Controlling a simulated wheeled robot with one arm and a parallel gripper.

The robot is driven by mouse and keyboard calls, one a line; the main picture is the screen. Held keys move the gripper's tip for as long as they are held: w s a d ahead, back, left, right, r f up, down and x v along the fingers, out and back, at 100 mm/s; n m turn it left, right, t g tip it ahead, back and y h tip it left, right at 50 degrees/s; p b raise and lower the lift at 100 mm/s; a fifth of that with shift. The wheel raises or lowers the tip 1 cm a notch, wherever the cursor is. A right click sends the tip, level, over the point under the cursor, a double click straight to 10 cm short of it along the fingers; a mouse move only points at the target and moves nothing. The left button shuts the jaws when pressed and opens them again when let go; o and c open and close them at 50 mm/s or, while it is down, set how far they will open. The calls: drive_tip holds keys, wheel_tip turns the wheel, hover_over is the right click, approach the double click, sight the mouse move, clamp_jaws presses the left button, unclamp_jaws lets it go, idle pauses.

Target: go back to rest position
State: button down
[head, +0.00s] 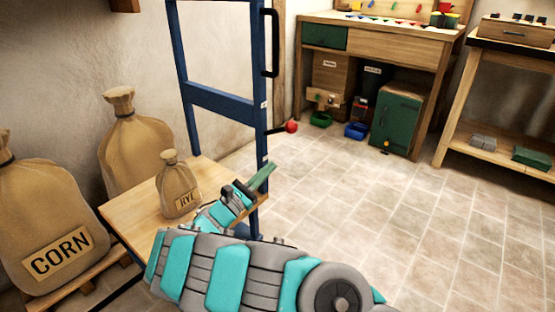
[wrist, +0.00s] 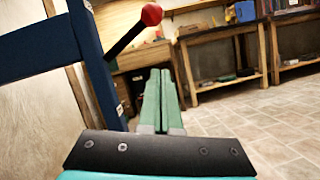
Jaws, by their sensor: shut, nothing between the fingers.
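My gripper (head: 262,177) is at the end of my teal and grey arm, in front of the blue frame (head: 222,101) and over the right edge of a wooden platform (head: 133,213). Its green fingers are together and empty; they also show in the wrist view (wrist: 160,100), pointing toward the far benches. A small sack labelled RYE (head: 178,188) stands upright on the platform, left of my gripper and apart from it. A lever with a red knob (head: 291,127) sticks out from the blue frame; the knob is up and left of the fingers in the wrist view (wrist: 152,14).
A sack labelled CORN (head: 40,215) and another large sack (head: 133,140) stand at the left by the wall. A wooden workbench (head: 385,45) with a green cabinet (head: 398,115) is at the back. A second bench (head: 500,150) is at the right. The tiled floor between is clear.

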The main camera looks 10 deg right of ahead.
drive_tip(key=shift+v, duration=0.8)
drive_tip(key=s+d+r+m+g, duration=0.5)
drive_tip(key=s+d+m+g, duration=0.15)
drive_tip(key=d, duration=0.55)
drive_tip(key=s+d+r+m+g, duration=0.55)
drive_tip(key=s+d+g, duration=0.2)
drive_tip(key=d, duration=0.35)
drive_tip(key=s+d+m+g+y, duration=0.3)
drive_tip(key=s+d+m, duration=0.15)
drive_tip(key=s, duration=0.45)
drive_tip(key=s+a+f+m+y, duration=0.1)
drive_tip(key=s+f+m+y, duration=0.2)
drive_tip(key=s, duration=0.4)
drive_tip(key=s+a+f+m+y, duration=0.1)
drive_tip(key=s+a+f+y, duration=0.1)
drive_tip(key=s+f+y, duration=0.4)
drive_tip(key=s+a+f+m+t+y, duration=0.1)
drive_tip(key=s+a+y, duration=0.4)
drive_tip(key=s+a, duration=0.5)
drive_tip(key=a, duration=0.3)
drive_tip(key=shift+a+f+t, duration=0.25)
drive_tip(key=shift+t, duration=0.05)
